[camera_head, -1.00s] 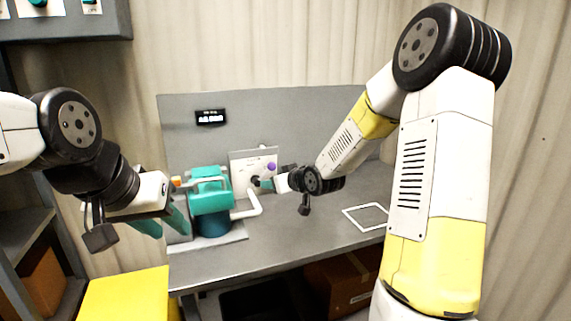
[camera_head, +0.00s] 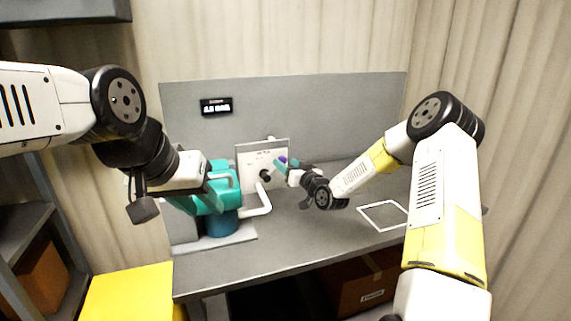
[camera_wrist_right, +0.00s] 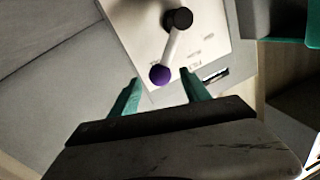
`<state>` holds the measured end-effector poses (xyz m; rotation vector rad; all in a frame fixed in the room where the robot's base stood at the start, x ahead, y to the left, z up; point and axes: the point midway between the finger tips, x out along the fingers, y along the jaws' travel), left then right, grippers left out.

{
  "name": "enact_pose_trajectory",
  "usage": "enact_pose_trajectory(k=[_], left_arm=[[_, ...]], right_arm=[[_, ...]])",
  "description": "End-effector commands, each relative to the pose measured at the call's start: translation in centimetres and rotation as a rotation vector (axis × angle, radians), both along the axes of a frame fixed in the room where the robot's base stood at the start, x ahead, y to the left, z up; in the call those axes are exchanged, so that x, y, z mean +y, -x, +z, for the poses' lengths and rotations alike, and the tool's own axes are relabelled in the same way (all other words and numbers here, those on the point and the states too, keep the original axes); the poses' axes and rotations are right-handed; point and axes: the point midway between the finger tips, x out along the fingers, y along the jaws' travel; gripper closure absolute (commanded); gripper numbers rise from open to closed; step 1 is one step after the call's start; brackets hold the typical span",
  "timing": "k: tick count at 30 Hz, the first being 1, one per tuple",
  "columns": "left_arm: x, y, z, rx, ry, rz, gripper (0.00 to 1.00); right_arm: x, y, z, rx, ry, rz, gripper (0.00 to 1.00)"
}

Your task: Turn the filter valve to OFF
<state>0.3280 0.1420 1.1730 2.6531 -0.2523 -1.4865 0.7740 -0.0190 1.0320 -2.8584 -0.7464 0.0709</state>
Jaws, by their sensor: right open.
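The filter valve is a white plate (camera_head: 250,158) with a black hub (camera_head: 265,175) and a lever ending in a purple knob (camera_head: 283,159). In the right wrist view the black hub (camera_wrist_right: 179,20), the pale lever (camera_wrist_right: 172,45) and the purple knob (camera_wrist_right: 159,75) show clearly. My right gripper (camera_head: 280,167) is at the plate, its teal fingers (camera_wrist_right: 158,88) open with the knob near the gap between their tips; contact is not visible. My left gripper (camera_head: 195,200) is in front of the teal pump body, its fingers hard to make out against it.
The teal filter unit (camera_head: 222,222) stands left of the valve, with a white pipe (camera_head: 257,208) between them. A small black display (camera_head: 216,106) is on the grey back panel. A white square outline (camera_head: 384,214) marks clear bench to the right. A yellow surface (camera_head: 130,292) is at lower left.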

Motion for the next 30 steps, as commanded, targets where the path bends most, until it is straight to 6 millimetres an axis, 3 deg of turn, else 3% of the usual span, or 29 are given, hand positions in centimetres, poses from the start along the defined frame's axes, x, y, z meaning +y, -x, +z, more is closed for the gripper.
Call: enact_pose_trajectory(k=[12, 21, 30], left_arm=[[0.00, 0.00, 0.00, 0.000, 0.000, 0.000, 0.64], [0.00, 0.00, 0.00, 0.000, 0.000, 0.000, 0.64], [0.00, 0.00, 0.00, 0.000, 0.000, 0.000, 0.64]], right_arm=[[0.62, -1.11, -0.02, 0.001, 0.000, 0.000, 0.45], [0.61, -1.09, -0.02, 0.001, 0.000, 0.000, 1.00], [0.60, -1.08, -0.02, 0.001, 0.000, 0.000, 1.00]])
